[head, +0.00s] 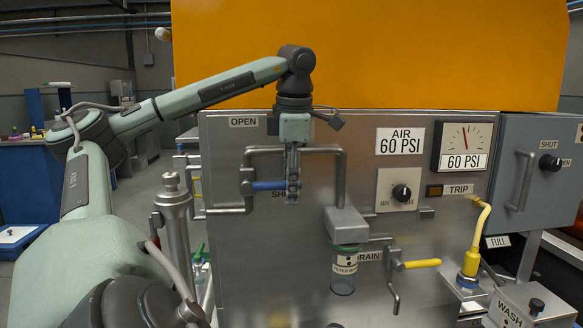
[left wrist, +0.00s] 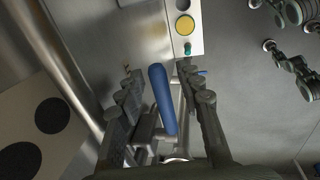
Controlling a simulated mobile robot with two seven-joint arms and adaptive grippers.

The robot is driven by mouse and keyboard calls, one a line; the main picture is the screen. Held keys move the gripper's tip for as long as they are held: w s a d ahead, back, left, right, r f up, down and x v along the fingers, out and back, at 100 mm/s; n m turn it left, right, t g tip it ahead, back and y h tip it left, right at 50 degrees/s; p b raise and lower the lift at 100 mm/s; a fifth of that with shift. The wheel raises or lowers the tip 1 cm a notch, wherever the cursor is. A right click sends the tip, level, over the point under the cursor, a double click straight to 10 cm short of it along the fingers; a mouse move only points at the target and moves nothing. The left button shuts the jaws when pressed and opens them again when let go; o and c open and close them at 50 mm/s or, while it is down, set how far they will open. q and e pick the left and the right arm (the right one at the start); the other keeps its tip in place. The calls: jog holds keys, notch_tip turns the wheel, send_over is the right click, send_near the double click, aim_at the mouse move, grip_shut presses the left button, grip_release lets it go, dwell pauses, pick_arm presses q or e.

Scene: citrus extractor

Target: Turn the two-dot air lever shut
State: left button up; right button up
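The blue air lever (head: 266,186) sticks out level to the right from a valve on the grey pipe, on the metal panel. An OPEN label (head: 243,122) is above it. A partly hidden label starting "SH" (head: 277,195) is just below it. My left gripper (head: 292,192) points down at the lever's free end. In the left wrist view the blue lever (left wrist: 162,98) lies between the two spread fingers, with gaps on both sides. A pale plate with two large dark dots (left wrist: 72,140) shows at that view's left. My right gripper is not in view.
A grey pipe (head: 340,170) loops around the lever area, close to my left gripper. A filter bowl (head: 344,264) hangs to the lower right, beside a yellow drain handle (head: 422,263). A gauge (head: 463,147) reads 60 PSI. A metal cylinder (head: 174,230) stands to the left.

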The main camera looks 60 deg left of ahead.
pick_arm(q)
notch_tip(320, 180, up, 11)
jog(key=d, duration=0.2)
jog(key=shift+s+r, duration=0.2)
jog(key=shift+s, duration=0.15)
jog(key=shift+d, duration=0.1)
dwell(0.4)
